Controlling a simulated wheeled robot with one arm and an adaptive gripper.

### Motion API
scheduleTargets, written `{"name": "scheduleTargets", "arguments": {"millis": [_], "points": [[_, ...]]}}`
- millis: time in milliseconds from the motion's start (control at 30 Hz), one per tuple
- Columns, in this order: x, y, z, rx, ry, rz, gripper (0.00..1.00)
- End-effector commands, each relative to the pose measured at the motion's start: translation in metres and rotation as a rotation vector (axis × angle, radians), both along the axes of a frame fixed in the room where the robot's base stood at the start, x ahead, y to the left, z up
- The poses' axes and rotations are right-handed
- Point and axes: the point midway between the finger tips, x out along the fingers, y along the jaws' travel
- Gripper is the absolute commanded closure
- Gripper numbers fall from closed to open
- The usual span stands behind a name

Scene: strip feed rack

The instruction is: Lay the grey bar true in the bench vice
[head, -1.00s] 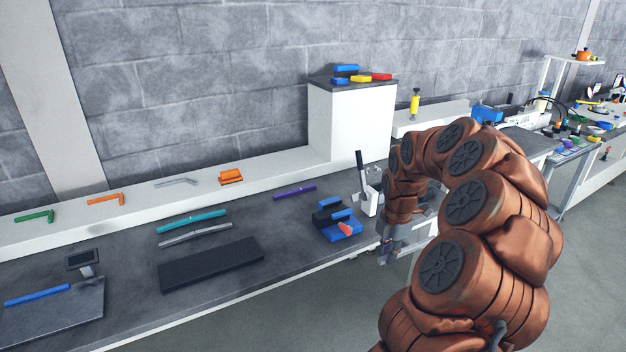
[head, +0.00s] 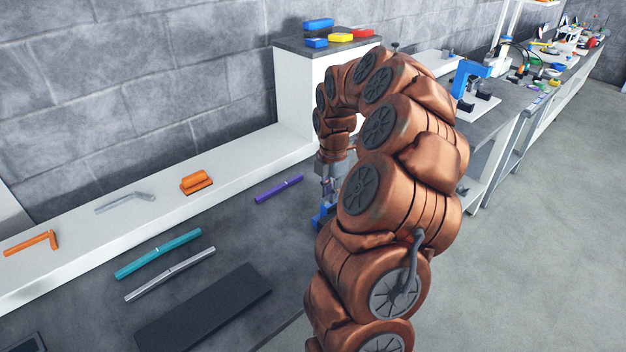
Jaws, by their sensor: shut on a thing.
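A grey bar (head: 170,273) lies on the dark bench, between a teal bar and a black slab. The blue bench vice (head: 321,218) shows only as a sliver at the bench's right end; my arm hides the rest, including its jaws. My gripper (head: 328,186) points down beside or above the vice; I cannot tell whether they touch. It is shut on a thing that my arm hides.
A teal bar (head: 158,254), a black slab (head: 205,310) and a purple bar (head: 279,189) lie on the bench. An orange block (head: 196,182) sits on the white ledge. A white cabinet (head: 297,95) stands behind my gripper. Floor at right is clear.

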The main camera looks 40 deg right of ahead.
Motion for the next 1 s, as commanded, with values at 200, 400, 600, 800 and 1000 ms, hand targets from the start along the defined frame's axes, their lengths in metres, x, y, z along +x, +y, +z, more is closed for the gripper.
{"name": "scheduleTargets", "arguments": {"millis": [200, 400, 600, 800, 1000], "points": [[0.001, 0.001, 0.000, -0.001, 0.000, 0.003, 1.00], [0.001, 0.001, 0.000, -0.001, 0.000, 0.003, 1.00], [0.001, 0.000, -0.001, -0.005, 0.000, 0.001, 1.00], [0.000, 0.000, -0.010, -0.005, 0.002, -0.002, 1.00], [-0.001, 0.000, -0.022, -0.004, 0.003, -0.001, 1.00]]}}
